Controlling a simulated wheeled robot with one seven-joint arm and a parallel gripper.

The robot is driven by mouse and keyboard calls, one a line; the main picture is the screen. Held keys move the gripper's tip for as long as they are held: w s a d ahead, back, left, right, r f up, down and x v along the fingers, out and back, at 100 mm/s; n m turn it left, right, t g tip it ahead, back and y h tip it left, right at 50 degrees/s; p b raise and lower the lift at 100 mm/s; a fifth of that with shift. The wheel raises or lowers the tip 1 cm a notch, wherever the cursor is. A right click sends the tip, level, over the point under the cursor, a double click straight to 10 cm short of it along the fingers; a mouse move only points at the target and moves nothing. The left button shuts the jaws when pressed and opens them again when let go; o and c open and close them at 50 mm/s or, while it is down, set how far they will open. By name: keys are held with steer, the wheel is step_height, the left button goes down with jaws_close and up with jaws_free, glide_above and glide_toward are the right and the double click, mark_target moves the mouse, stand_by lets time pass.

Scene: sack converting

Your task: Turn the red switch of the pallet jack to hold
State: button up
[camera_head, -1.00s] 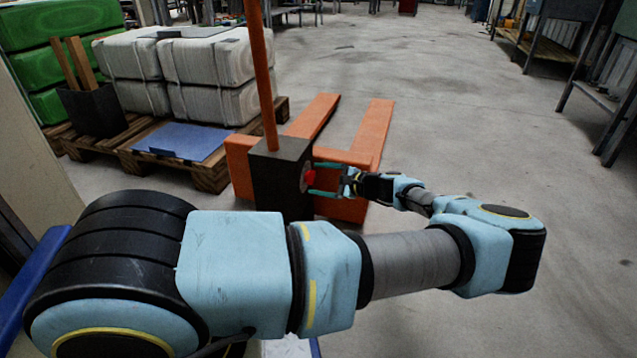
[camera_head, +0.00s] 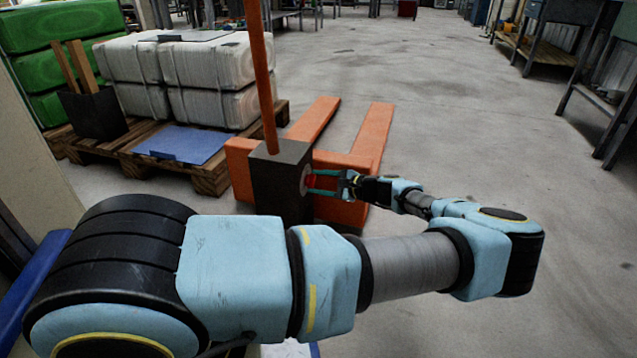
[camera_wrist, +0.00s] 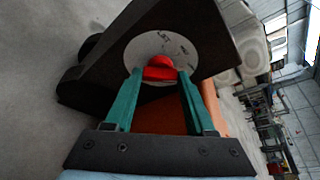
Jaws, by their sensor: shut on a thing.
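The orange pallet jack (camera_head: 371,141) stands on the floor beyond my arm, with a dark box (camera_head: 281,180) at the foot of its upright orange handle. A red switch (camera_wrist: 160,69) sits on a pale round plate (camera_wrist: 184,47) with small dark marks, on the side of this box. The marks are too small to read. My gripper (camera_head: 326,182) reaches in from the right. Its teal fingers are shut on the red switch, one on each side, as the wrist view shows too (camera_wrist: 159,88). The fingers hide part of the switch in the head view.
Wooden pallets (camera_head: 207,178) at the left carry wrapped white bales (camera_head: 212,62), a blue sheet (camera_head: 185,143) and a dark bin (camera_head: 93,113). Green sacks (camera_head: 58,40) are stacked behind. Metal benches (camera_head: 610,110) stand at the right. The floor between is clear.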

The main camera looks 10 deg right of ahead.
jaws_close()
steer(key=n+t+b, duration=0.1)
steer(key=n, duration=0.1)
steer(key=n+t+b, duration=0.1)
steer(key=n+b, duration=0.1)
steer(key=n+t+b, duration=0.1)
steer(key=n, duration=0.2)
steer(key=shift+s+f+y, duration=0.1)
steer(key=shift+f+y, duration=0.25)
steer(key=shift+y, duration=0.05)
steer(key=shift+t+b, duration=0.3)
steer(key=shift+b, duration=0.05)
steer(key=o, duration=1.2)
jaws_free()
